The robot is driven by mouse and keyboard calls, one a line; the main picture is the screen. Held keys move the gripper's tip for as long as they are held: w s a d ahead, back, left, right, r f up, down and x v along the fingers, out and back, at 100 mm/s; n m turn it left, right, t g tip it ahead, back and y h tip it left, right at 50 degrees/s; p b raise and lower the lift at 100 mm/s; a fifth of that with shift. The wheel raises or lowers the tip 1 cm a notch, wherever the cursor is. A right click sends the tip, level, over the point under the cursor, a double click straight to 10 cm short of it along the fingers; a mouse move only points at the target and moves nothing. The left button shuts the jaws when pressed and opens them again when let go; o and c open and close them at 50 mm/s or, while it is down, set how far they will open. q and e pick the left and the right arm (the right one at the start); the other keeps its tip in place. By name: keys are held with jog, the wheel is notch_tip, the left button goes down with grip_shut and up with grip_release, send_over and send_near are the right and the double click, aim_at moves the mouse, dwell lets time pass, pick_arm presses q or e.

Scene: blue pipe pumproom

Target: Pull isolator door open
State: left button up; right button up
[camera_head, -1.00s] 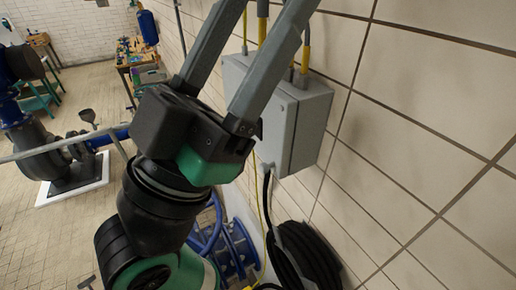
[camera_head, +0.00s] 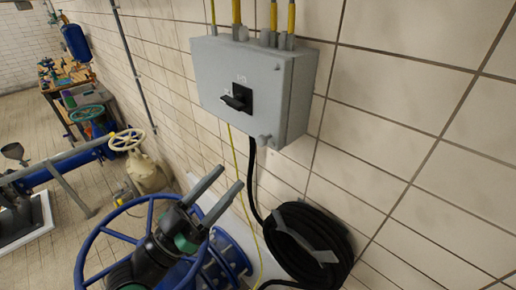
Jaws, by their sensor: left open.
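The grey isolator box (camera_head: 299,100) is on the tiled wall in the upper middle of the head view. Its front door (camera_head: 212,72) looks closed and bears a black switch handle (camera_head: 238,101). Small round fasteners (camera_head: 265,140) show near the door's right edge. My left gripper (camera_head: 231,177) is below the box, apart from it. Its two long grey fingers point up and to the right, spread apart with nothing between them. My right gripper is not in view.
A coil of black hose (camera_head: 300,245) hangs on the wall below the box. A blue handwheel (camera_head: 95,240) is around and behind my left gripper. Yellow-sleeved cables (camera_head: 273,15) enter the box top. A workbench (camera_head: 75,95) stands at the far left. Wall right of the box is clear.

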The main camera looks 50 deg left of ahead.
aim_at(259, 145)
pick_arm(q)
jog(key=p+x, duration=0.2)
jog(key=x, duration=0.8)
jog(key=shift+w+r+p, duration=0.1)
jog(key=shift+r+p, duration=0.05)
jog(key=shift+p, duration=0.25)
grip_shut()
dwell(0.7)
